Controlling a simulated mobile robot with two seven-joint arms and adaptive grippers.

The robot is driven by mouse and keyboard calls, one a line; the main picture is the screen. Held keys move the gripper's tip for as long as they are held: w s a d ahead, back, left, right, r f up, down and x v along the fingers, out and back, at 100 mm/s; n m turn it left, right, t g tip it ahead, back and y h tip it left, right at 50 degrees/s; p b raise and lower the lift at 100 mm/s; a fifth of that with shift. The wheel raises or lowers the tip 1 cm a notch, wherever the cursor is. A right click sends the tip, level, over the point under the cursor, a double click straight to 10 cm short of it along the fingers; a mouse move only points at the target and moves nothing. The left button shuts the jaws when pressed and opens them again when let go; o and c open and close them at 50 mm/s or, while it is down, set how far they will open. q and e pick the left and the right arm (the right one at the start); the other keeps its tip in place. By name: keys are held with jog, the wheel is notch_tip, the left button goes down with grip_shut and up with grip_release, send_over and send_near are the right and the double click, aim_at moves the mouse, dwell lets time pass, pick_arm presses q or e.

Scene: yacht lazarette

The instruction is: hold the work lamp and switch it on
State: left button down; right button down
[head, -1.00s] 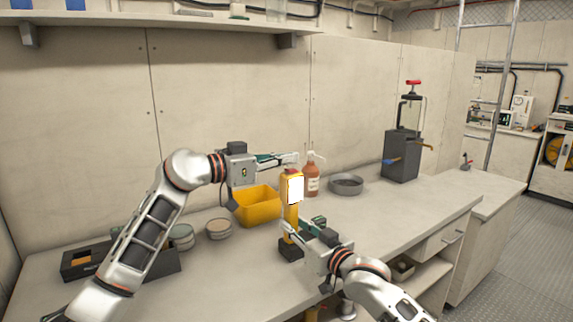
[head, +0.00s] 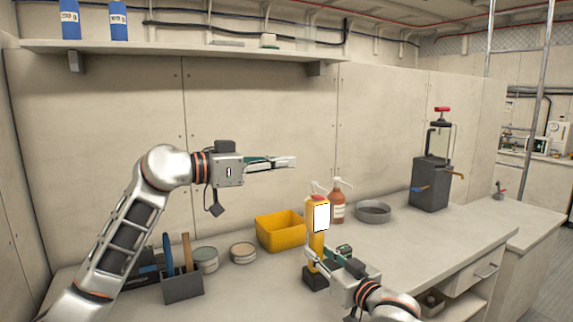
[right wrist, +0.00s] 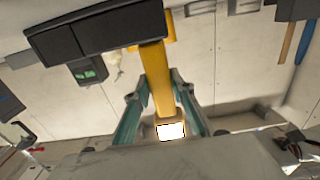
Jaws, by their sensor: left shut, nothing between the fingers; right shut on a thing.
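The work lamp (head: 317,238) is yellow with a red top and a dark base (head: 315,279), and stands upright on the bench. Its front panel is bright white and looks lit, also in the right wrist view (right wrist: 171,131). My right gripper (head: 326,257) is shut on the lamp's yellow body, below the panel. In the right wrist view its fingers lie on either side of the body. My left gripper (head: 292,162) is shut and empty, in the air above and to the left of the lamp, not touching it.
A yellow bin (head: 280,232), an amber pump bottle (head: 338,206) and a grey round dish (head: 373,211) stand behind the lamp. Tins (head: 243,253) and a tool caddy (head: 183,285) are at left. A shelf (head: 180,47) runs above.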

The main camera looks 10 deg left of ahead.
jog(key=c, duration=1.6)
grip_release()
jog(key=shift+c, duration=0.2)
